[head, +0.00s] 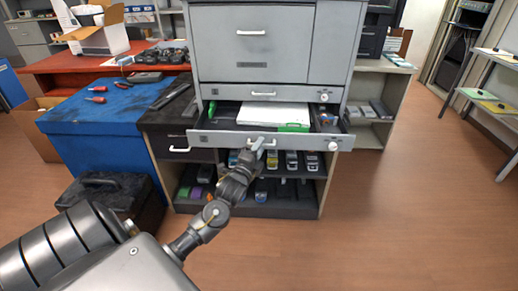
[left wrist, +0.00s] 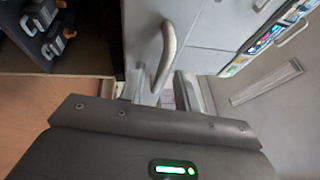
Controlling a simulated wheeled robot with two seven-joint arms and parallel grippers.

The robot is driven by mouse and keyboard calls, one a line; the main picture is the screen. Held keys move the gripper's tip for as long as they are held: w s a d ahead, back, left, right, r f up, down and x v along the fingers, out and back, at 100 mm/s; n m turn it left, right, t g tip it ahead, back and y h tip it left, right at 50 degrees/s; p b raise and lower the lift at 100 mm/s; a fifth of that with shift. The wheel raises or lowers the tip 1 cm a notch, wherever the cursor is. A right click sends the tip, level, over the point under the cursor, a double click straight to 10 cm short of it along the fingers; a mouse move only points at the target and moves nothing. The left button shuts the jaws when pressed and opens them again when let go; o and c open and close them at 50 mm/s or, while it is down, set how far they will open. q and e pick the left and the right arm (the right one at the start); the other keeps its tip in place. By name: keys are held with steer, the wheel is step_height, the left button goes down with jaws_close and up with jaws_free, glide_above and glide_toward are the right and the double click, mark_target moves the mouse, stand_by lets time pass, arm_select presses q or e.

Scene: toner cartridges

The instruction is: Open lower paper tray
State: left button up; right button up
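The lower paper tray (head: 220,139) of the grey printer is slid out toward me, and its inside shows. White paper and a green pack (head: 293,127) lie in it. Its front has a pale handle (head: 270,143) in the middle and a round knob at the right. My left gripper (head: 256,146) is at this handle. In the left wrist view the curved handle (left wrist: 166,50) reaches down between the spread fingers of my left gripper (left wrist: 158,91). The fingers look open, with gaps beside the handle; I cannot tell whether either touches it. My right gripper is out of view.
The upper drawer (head: 266,92) above the tray is shut. Shelves with several toner cartridges (head: 291,160) are below it. A blue cabinet (head: 100,125) and a black case (head: 103,191) stand at the left. The wooden floor (head: 400,210) at the right is clear.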

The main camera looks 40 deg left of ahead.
arm_select(q)
steer(key=shift+w, duration=0.1)
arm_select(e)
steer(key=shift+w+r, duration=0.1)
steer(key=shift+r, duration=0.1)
arm_select(q)
jaws_close()
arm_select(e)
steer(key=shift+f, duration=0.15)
arm_select(q)
steer(key=shift+d, duration=0.1)
